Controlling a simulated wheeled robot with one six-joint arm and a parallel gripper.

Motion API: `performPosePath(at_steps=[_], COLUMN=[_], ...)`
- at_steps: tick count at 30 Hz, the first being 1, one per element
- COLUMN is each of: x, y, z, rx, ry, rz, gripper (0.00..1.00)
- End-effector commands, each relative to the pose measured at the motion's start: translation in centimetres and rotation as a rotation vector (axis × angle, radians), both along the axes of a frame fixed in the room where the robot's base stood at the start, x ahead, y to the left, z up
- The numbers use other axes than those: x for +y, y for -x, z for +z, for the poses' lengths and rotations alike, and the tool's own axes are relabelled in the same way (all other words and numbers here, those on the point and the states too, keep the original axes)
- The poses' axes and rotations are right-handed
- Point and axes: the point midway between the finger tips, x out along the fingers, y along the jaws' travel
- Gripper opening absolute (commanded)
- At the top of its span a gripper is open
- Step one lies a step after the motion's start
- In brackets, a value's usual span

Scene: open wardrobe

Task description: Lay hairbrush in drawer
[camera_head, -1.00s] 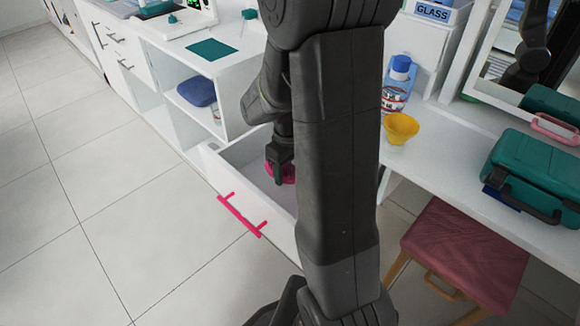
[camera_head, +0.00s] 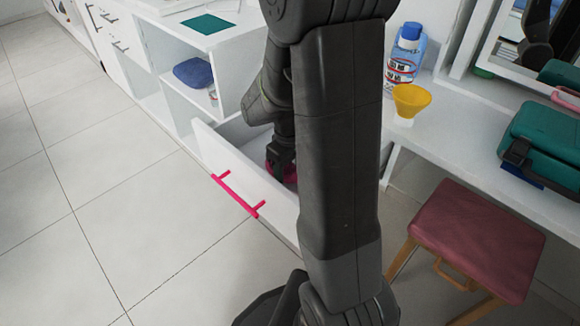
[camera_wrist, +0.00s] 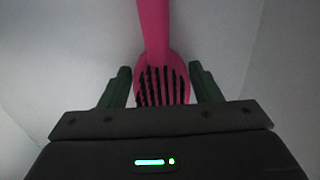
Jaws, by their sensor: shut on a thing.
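The pink hairbrush (camera_wrist: 154,35) shows in the wrist view, its black-bristled head between the fingers of my gripper (camera_wrist: 162,88) and its handle reaching away toward the top. My gripper is shut on the brush head. In the head view my gripper (camera_head: 281,172) is down inside the open white drawer (camera_head: 226,158), with a bit of pink brush beside it. The drawer has a pink bar handle (camera_head: 235,194). My arm hides much of the drawer's inside, and I cannot tell whether the brush touches the drawer floor.
To the right, a desk holds a yellow cup (camera_head: 410,101), a bottle (camera_head: 405,58) and a teal case (camera_head: 545,145). A red stool (camera_head: 478,238) stands in front. The floor at left is clear.

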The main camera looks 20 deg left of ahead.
Motion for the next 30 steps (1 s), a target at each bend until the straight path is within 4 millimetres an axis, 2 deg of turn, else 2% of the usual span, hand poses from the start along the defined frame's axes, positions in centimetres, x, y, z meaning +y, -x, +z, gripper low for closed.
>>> performPosePath(at_steps=[5, 6, 9, 15, 17, 30], x=[0.01, 0.01, 0.01, 0.01, 0.00, 0.01], y=[0.00, 0.00, -0.01, -0.01, -0.01, -0.01], z=[0.06, 0.06, 0.06, 0.06, 0.05, 0.05], rx=[0.000, 0.000, 0.000, 0.000, 0.000, 0.000], ry=[0.000, 0.000, 0.000, 0.000, 0.000, 0.000], rz=[0.000, 0.000, 0.000, 0.000, 0.000, 0.000], gripper=[0.34, 0.65, 0.83, 0.83, 0.94, 0.94])
